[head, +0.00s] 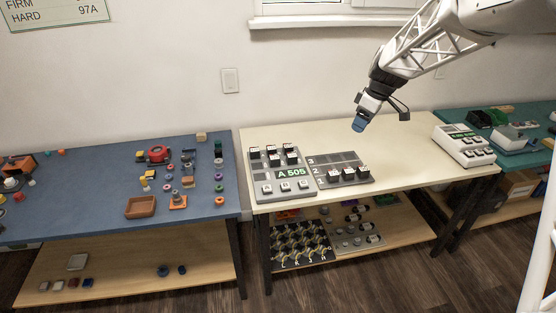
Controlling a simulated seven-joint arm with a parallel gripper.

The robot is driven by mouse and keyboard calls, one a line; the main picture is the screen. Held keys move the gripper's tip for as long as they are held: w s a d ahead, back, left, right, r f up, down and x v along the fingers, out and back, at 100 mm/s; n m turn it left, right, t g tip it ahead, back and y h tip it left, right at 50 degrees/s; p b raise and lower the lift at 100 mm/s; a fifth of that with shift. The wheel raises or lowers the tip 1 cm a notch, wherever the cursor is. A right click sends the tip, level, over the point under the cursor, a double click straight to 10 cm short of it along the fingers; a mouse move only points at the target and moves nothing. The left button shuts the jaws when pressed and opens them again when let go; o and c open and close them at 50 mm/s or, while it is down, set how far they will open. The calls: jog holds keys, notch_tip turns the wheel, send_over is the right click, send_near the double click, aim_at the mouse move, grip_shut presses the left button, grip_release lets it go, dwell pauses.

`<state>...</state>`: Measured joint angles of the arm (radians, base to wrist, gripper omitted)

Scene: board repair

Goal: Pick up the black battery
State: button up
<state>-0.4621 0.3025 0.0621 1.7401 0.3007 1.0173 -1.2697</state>
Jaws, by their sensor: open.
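My gripper (360,122) hangs open above the back part of the cream table, with blue at its tips. It is apart from everything on the table, and nothing shows between its fingers. Left of and below it, a grey board marked A 505 (266,190) carries several small black and white blocks (271,151). Beside it lies a dark grey tray numbered 1, 2, 3 (341,160), with black and white blocks (348,174) along its front. The pieces are too small to tell which one is the black battery.
A white device with a green display (462,145) stands at the cream table's (405,165) right end. The table is clear between it and the numbered tray. A blue table (85,210) with many small parts stands left. The lower shelf (400,235) holds more trays.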

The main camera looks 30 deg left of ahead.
jog(key=w+a+f+n+g, duration=0.1)
jog(key=w+a+f+n, duration=0.1)
jog(key=a+f, duration=0.45)
jog(key=w+a+f+n, duration=0.2)
jog(key=a+f+n, duration=0.15)
jog(key=a, duration=0.65)
jog(key=n+g, duration=0.1)
jog(key=n, duration=0.3)
send_over(275, 157)
jog(key=w+d, duration=0.2)
notch_tip(275, 157, down, 11)
jog(key=shift+w+a+f+m, duration=0.15)
jog(key=shift+w+a+m, duration=0.05)
jog(key=shift+m, duration=0.05)
jog(key=shift+f, duration=0.15)
jog(key=shift+x, duration=1.2)
jog(key=shift+s+f, duration=0.1)
jog(key=shift+x, duration=2.5)
jog(key=shift+s, duration=0.1)
jog(key=shift+c, duration=0.4)
